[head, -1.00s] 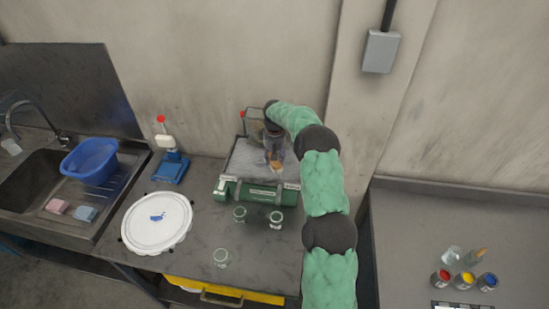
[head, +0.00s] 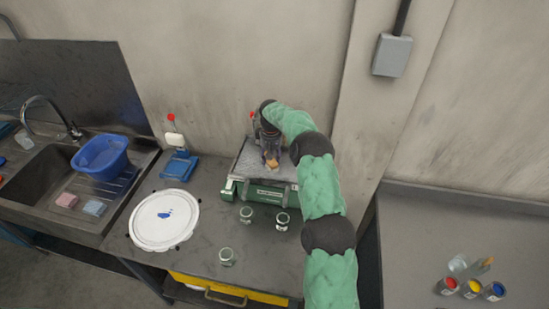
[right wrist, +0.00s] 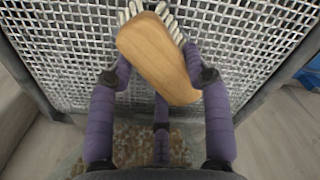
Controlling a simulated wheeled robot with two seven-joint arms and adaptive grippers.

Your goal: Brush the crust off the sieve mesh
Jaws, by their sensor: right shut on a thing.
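The sieve mesh (right wrist: 70,50) is a silver woven grid in a dark frame, and it fills most of the right wrist view. In the head view the sieve (head: 246,160) sits on a green machine (head: 262,191) at the back of the bench. My right gripper (right wrist: 160,80) is shut on a brush (right wrist: 152,50) with a wooden back and pale bristles. The brush is right at the mesh; I cannot tell whether the bristles touch it. In the head view my right gripper (head: 271,155) is over the sieve. My left gripper is out of view.
Several small glass jars (head: 283,220) stand in front of the machine. A round white lid (head: 164,220) lies to the left. A blue scale-like item (head: 179,166) stands behind it. A sink with a blue tub (head: 100,156) is at far left. Paint pots (head: 471,288) stand on the right bench.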

